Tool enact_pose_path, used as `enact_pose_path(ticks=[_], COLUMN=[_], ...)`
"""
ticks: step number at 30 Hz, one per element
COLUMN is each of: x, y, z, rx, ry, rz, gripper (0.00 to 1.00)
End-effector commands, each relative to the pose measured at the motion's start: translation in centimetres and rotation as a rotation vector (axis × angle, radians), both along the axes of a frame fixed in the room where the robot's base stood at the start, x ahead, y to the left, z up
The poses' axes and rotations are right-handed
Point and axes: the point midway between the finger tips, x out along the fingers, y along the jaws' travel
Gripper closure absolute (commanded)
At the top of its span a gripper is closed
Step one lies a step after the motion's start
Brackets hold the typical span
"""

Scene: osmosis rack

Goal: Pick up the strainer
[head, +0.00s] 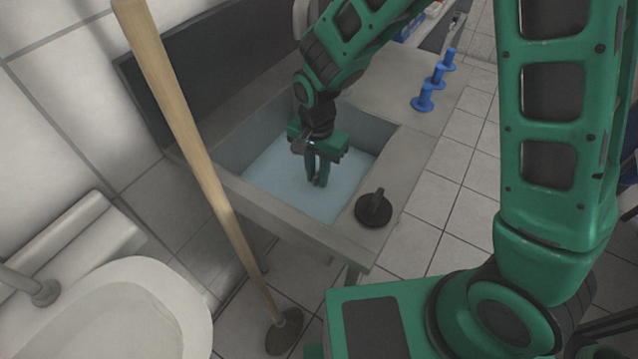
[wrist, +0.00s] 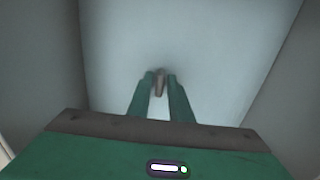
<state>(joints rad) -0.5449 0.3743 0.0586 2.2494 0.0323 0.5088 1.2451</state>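My gripper (head: 317,183) points down inside the sink basin, fingers close together with a narrow gap. In the wrist view my gripper (wrist: 160,78) has a small brownish-grey piece (wrist: 159,84) between its fingertips, perhaps part of the strainer. Whether the fingers press on it is unclear. The rest of that piece is hidden or too small to make out. A dark round piece with a raised handle (head: 374,208) sits on the sink's front right rim, apart from my gripper; I cannot tell whether it is the strainer.
The sink (head: 318,239) has a pale blue-grey floor and raised walls around my gripper. Blue spool-like pieces (head: 437,76) stand on the counter behind. A plunger with a long wooden handle (head: 205,170) stands left of the sink, near the toilet (head: 128,315).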

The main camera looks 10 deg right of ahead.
Motion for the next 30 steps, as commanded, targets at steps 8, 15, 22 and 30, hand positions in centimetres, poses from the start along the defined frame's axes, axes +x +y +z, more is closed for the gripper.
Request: enact_pose_path(ticks=[8,15,22,30], x=[0.0,0.0,0.0,0.1], y=[0.0,0.0,0.0,0.0], z=[-2.3,-2.3,-2.3,-1.9], rx=[-0.001,0.0,0.0,0.001], ry=[-0.001,-0.001,-0.001,-0.002], rz=[-0.001,-0.001,0.0,-0.001], gripper=[0.81,0.91,1.0,1.0])
